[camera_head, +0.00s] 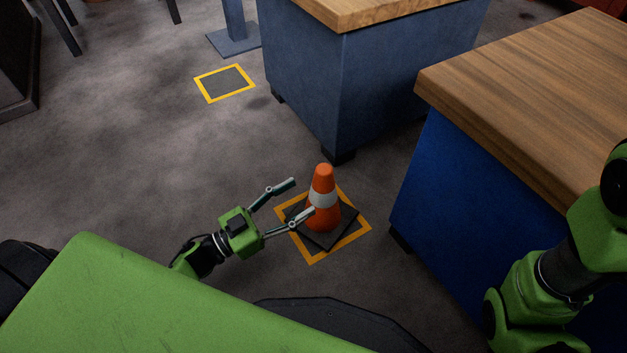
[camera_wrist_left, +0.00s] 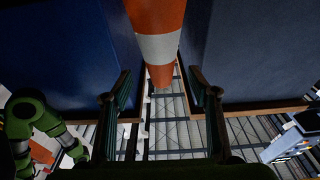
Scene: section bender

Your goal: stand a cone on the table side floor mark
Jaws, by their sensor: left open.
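An orange cone (camera_head: 322,174) with a white band and a dark square base stands upright on a yellow-bordered floor mark (camera_head: 311,262) beside the blue benches. The base lies inside the border, turned slightly against it. My left gripper (camera_head: 303,197) is open and low at the cone's left side. One finger overlaps the cone's front in the head view; the other is to the left behind it. In the left wrist view, the cone (camera_wrist_left: 158,48) appears inverted, between and beyond the spread fingers (camera_wrist_left: 160,77), with a gap each side. My right gripper is out of view.
A wood-topped blue bench (camera_head: 480,180) stands close right of the cone, another (camera_head: 350,90) behind it. A second yellow-bordered floor mark (camera_head: 203,91) lies empty at the back left, near a blue post (camera_head: 236,25). Floor left of the cone is clear.

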